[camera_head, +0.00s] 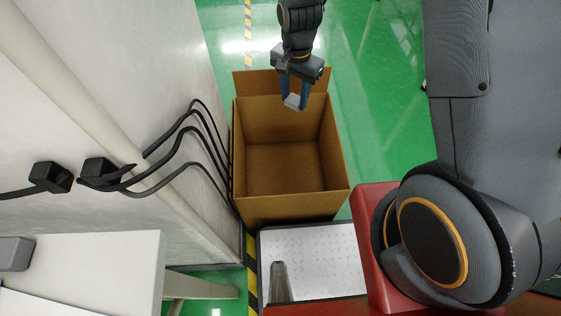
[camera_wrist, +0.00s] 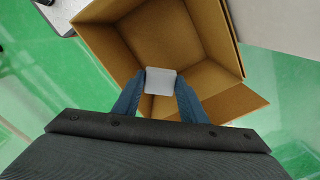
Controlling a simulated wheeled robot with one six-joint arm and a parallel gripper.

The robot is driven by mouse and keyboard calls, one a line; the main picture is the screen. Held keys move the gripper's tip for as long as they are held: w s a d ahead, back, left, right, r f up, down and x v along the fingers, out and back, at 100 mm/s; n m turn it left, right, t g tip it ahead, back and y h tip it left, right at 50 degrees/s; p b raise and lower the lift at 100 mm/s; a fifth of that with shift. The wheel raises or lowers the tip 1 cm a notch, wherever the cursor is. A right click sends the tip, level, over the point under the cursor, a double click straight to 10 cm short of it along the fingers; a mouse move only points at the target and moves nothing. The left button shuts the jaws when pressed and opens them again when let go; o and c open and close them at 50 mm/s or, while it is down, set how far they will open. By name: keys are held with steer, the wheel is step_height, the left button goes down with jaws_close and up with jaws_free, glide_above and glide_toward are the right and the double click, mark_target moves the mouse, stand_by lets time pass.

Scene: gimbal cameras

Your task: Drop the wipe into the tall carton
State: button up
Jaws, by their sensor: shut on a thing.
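The wipe (camera_head: 292,101) is a small pale grey-white piece held between the blue fingers of my gripper (camera_head: 296,92). In the wrist view the wipe (camera_wrist: 160,81) sits between the fingertips of my gripper (camera_wrist: 160,90). The tall carton (camera_head: 242,207) is brown, open at the top, and looks empty inside. My gripper is over the far side of the carton in the head view, near its raised far flap. In the wrist view the carton (camera_wrist: 215,35) opens behind the wipe. The exact height above the rim is hard to tell.
A white wall panel with black cables (camera_head: 175,150) stands close to the carton's left side. A white patterned platform (camera_head: 325,255) lies at its near side. A white table (camera_head: 90,265) is at lower left. Green floor (camera_head: 375,90) is open to the right.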

steer(key=o, duration=1.1)
steer(key=shift+r+p, duration=0.3)
steer(key=shift+r, duration=3.65)
